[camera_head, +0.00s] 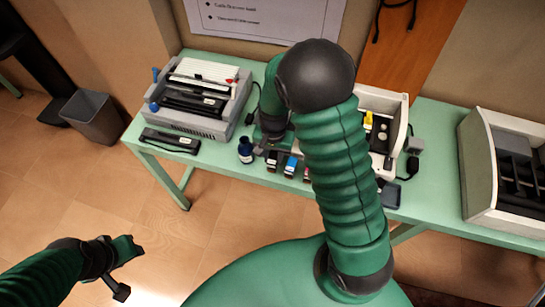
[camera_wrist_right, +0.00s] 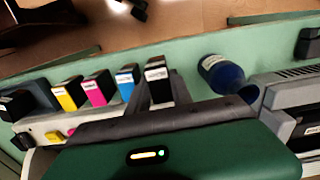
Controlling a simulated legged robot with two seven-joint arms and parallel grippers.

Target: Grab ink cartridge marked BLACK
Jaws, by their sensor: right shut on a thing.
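The black ink cartridge (camera_wrist_right: 158,74) has a white label and stands at the right end of the cartridge row in the right wrist view. In the head view the black cartridge (camera_head: 271,160) stands near the table's front edge. My right gripper (camera_wrist_right: 160,98) is shut on it, a finger on each side; in the head view the right gripper (camera_head: 266,148) is partly hidden by my arm. Cyan (camera_wrist_right: 127,82), magenta (camera_wrist_right: 97,88) and yellow (camera_wrist_right: 68,95) cartridges stand beside it. My left gripper (camera_head: 125,270) is open and empty, over the floor at lower left.
A dark blue bottle (camera_head: 245,150) stands close beside the held cartridge. A grey machine (camera_head: 205,125) is on the left of the green table (camera_head: 222,160), with a black bar (camera_head: 170,140) before it. A white printer (camera_head: 396,100) is partly behind my arm. A bin (camera_head: 92,117) stands on the floor.

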